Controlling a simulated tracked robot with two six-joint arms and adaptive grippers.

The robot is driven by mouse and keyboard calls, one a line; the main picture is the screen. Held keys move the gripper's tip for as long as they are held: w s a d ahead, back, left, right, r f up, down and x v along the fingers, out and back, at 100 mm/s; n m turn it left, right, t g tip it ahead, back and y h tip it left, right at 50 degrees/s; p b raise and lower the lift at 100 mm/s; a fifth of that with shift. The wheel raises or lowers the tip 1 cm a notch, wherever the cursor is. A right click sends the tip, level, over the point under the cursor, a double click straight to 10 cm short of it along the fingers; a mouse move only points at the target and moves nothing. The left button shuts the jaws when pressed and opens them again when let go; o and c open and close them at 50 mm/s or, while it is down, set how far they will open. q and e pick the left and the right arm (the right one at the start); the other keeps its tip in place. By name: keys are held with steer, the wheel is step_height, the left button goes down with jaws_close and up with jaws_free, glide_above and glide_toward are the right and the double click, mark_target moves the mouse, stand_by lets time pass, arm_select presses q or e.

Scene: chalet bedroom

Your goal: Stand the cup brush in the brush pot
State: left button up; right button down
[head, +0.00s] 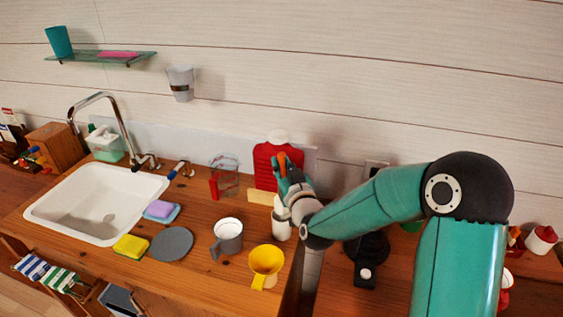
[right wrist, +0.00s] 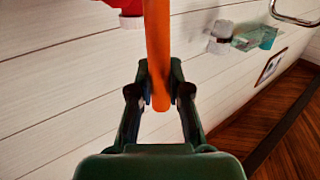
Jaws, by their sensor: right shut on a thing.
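My right gripper (head: 284,172) is shut on an orange handle (head: 282,161), which looks like the cup brush's. It is above the counter, in front of a red board-like thing. In the right wrist view the handle (right wrist: 158,55) runs between the fingers (right wrist: 160,95) and leaves the top of the picture; no brush head can be made out. A grey wall-mounted cup (head: 181,83), possibly the brush pot, is left of the gripper and apart from it. It seems to show in the right wrist view too (right wrist: 220,36). My left gripper is out of view.
The red thing (head: 265,165) stands against the wall. A glass jug (head: 225,170), grey mug (head: 228,236), yellow cup (head: 266,262) and white bottle (head: 281,222) stand nearby. The sink (head: 95,205) and tap (head: 105,97) are left. A glass shelf (head: 88,58) is upper left.

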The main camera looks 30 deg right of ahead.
steer(key=shift+b, duration=1)
stand_by(1.4)
steer(key=shift+s+f, duration=0.1)
steer(key=shift+f, duration=0.05)
stand_by(0.4)
steer(key=shift+f+b, duration=3.85)
steer(key=shift+b, duration=0.75)
steer(key=shift+f, duration=0.1)
steer(key=c, duration=1)
jaws_free()
steer(key=shift+c, duration=0.2)
steer(key=v, duration=0.7)
steer(key=shift+s, duration=0.2)
